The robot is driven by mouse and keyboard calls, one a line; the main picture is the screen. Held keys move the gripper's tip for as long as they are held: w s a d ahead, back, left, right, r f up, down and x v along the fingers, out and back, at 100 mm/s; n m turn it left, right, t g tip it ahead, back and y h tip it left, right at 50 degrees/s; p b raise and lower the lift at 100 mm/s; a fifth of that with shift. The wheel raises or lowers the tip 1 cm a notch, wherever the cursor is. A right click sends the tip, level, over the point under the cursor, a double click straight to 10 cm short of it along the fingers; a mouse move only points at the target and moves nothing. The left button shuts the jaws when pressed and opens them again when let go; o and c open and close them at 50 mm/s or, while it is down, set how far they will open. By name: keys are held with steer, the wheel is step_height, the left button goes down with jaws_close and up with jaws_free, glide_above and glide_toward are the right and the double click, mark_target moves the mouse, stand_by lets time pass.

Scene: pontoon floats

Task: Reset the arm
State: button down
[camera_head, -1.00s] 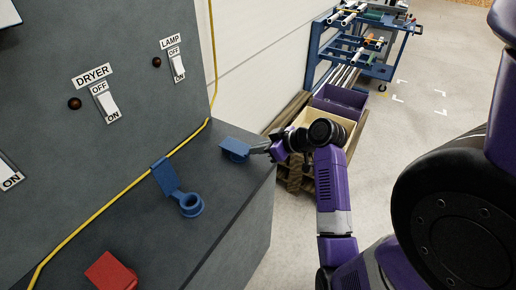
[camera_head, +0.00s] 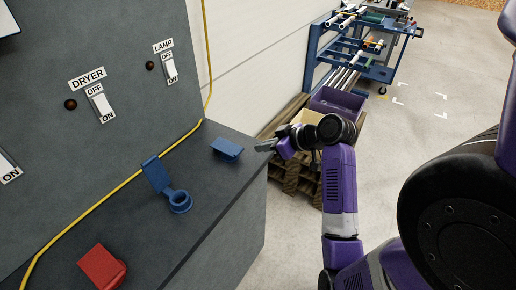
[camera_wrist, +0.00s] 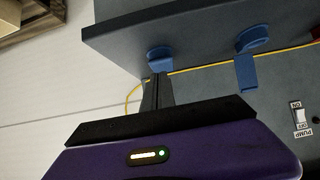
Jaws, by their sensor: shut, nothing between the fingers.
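My gripper (camera_head: 265,146) is shut and empty, beside the right end of the dark grey bench top (camera_head: 215,185). Its tips are a little to the right of a blue socket with a lid (camera_head: 228,149) and look apart from it. In the wrist view the shut fingers (camera_wrist: 157,90) point toward that blue socket (camera_wrist: 159,57). My purple arm reaches up from the lower right in the head view.
A second blue socket with a raised lid (camera_head: 180,200) and a red one (camera_head: 101,267) sit on the bench. Switches for DRYER (camera_head: 102,104) and LAMP (camera_head: 171,69) are on the panel. Crates and a pallet (camera_head: 292,174) stand beyond my gripper; a blue rack (camera_head: 365,50) stands behind.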

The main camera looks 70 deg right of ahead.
steer(key=v, duration=0.6)
steer(key=shift+s+b, duration=0.25)
steer(key=shift+b, duration=0.1)
steer(key=d+r+m+h, duration=0.4)
steer(key=d, duration=0.2)
steer(key=w+a+f+n+t+h+b, duration=0.1)
steer(key=a+f+t, duration=0.15)
steer(key=a, duration=0.85)
steer(key=w+a+f+t+h, duration=0.1)
steer(key=a+t, duration=0.2)
steer(key=a, duration=0.9)
steer(key=s+a+f+n+y, duration=0.2)
steer(key=s+a+y, duration=0.1)
steer(key=a, duration=0.3)
steer(key=s+a+f+n+y+b, duration=0.1)
steer(key=s+a+n+y, duration=0.1)
steer(key=s+a, duration=0.2)
steer(key=s+a+f+n+g+y, duration=0.1)
steer(key=s+a+f+y, duration=0.1)
steer(key=a, duration=0.7)
steer(key=shift+s+a+f+n+y, duration=0.2)
steer(key=shift+s+f+n+y, duration=0.15)
steer(key=shift+s+y, duration=0.45)
